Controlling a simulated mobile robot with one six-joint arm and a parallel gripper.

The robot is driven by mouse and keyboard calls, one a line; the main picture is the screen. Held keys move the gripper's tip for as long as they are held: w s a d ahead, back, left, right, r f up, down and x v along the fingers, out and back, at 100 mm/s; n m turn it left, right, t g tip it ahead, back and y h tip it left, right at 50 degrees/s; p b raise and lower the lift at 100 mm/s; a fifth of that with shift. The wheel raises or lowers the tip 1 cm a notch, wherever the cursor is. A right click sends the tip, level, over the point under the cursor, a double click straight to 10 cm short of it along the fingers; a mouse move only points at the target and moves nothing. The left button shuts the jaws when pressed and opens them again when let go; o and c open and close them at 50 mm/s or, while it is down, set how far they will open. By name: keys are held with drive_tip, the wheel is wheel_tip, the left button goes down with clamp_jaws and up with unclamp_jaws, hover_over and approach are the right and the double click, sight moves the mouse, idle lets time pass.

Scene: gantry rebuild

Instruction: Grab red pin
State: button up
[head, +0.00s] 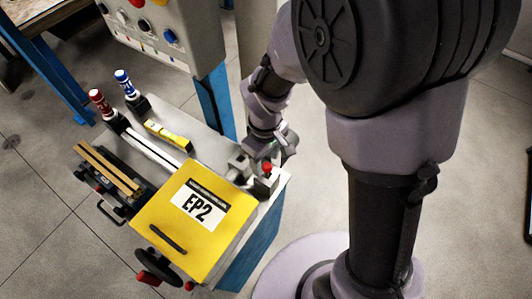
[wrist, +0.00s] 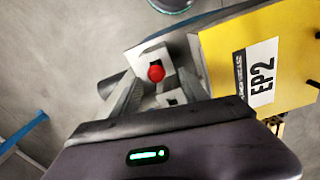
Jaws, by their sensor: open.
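The red pin (head: 266,168) shows its round red top at the right corner of the bench top, in a small grey block behind the yellow EP2 box. In the wrist view the red pin (wrist: 156,73) stands between my open gripper fingers, seen from above. My gripper (head: 252,166) is beside the pin in the head view. In the wrist view my gripper (wrist: 158,90) has a finger on each side of the pin and its block. I cannot tell whether either finger touches it. The pin's lower part is hidden.
The yellow box (head: 195,218) marked EP2 stands close to my gripper. A control panel (head: 165,30) rises behind, with a blue post (head: 214,100). Floor to the right is open.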

sight(267, 165)
drive_tip(key=f, duration=0.3)
drive_tip(key=f+b, duration=0.1)
drive_tip(key=f, duration=0.1)
drive_tip(key=shift+w+d+f, duration=0.1)
drive_tip(key=shift+w+d, duration=0.1)
drive_tip(key=shift+w, duration=0.05)
clamp_jaws()
